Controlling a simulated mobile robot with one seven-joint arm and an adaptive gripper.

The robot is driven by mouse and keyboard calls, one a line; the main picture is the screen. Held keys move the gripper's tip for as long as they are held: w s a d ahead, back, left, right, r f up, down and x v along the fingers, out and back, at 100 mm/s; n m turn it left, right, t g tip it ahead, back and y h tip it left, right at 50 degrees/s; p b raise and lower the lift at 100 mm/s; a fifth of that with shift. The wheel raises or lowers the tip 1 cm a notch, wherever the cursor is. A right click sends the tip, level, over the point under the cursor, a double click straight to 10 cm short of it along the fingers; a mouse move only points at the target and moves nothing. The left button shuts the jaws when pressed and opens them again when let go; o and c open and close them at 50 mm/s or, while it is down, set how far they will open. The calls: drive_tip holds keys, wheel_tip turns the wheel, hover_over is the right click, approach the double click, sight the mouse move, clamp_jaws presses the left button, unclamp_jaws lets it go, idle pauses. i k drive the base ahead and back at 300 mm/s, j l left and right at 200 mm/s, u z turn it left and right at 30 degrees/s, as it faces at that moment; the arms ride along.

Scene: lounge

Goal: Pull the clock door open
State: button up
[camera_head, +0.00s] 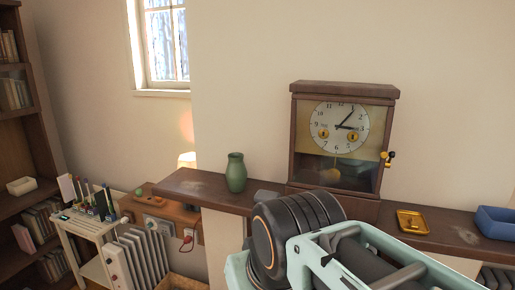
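The wooden clock (345,88) stands upright on the shelf, right of the middle of the head view. Its glazed front door (310,168) covers a white dial and a brass pendulum, and it looks closed. A small brass and dark catch or knob (389,158) sticks out at the right edge of the door. A dark and pale green part of my arm fills the lower middle, in front of the shelf and below the clock. I cannot make out my gripper or its fingers.
A green vase (236,172) stands left of the clock on the shelf (205,188). A brass tray (412,221) and a blue box (496,224) lie to the right. A white radiator (140,258), side table (92,228) and bookcase (40,110) are at the left.

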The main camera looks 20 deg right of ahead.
sight(384, 153)
drive_tip(key=i+j+z, duration=0.15)
drive_tip(key=z, duration=0.3)
drive_tip(key=i+j+z, duration=0.15)
drive_tip(key=j+z, duration=0.2)
drive_tip(key=z, duration=0.15)
